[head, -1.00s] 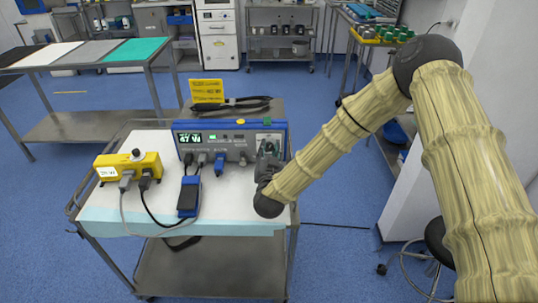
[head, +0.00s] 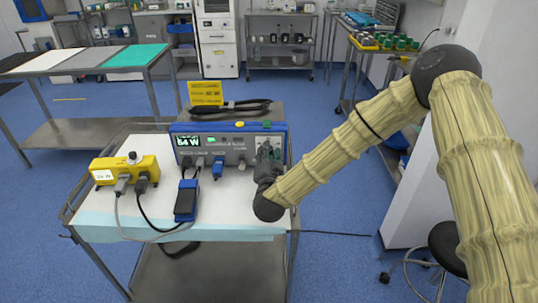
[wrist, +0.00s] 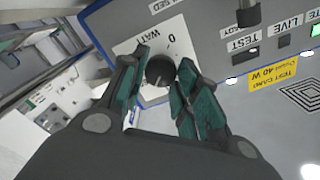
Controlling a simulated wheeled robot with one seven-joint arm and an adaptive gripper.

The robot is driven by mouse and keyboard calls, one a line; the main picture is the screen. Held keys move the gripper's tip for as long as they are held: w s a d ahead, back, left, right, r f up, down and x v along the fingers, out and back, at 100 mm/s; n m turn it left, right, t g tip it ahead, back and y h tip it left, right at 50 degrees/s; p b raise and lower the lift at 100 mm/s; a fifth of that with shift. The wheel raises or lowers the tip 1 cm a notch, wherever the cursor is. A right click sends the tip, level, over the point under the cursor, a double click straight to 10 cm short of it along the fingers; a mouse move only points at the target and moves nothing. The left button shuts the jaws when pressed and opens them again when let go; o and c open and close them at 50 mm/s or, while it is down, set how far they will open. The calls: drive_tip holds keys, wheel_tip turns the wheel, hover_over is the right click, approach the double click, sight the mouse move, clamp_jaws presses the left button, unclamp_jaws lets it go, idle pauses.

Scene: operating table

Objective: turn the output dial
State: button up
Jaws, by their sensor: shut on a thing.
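The output dial (wrist: 159,70) is a small black knob on a white plate marked "0" and "WATT" in the wrist view. My gripper (wrist: 164,62) has its teal-padded fingers on either side of the dial, shut on it. In the head view my gripper (head: 267,160) is at the right end of the front of the blue and grey generator (head: 228,131), and hides the dial there. The generator's green-lit display (head: 188,142) seems to read 54 W.
A yellow box (head: 128,169) with cables plugged in stands left of the generator. A blue and black pedal (head: 186,200) lies in front on the white-covered trolley (head: 115,222). A yellow card (head: 206,93) stands behind.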

drive_tip(key=o, duration=1)
drive_tip(key=shift+d, duration=0.1)
drive_tip(key=s, duration=1.2)
drive_tip(key=shift+d, duration=0.1)
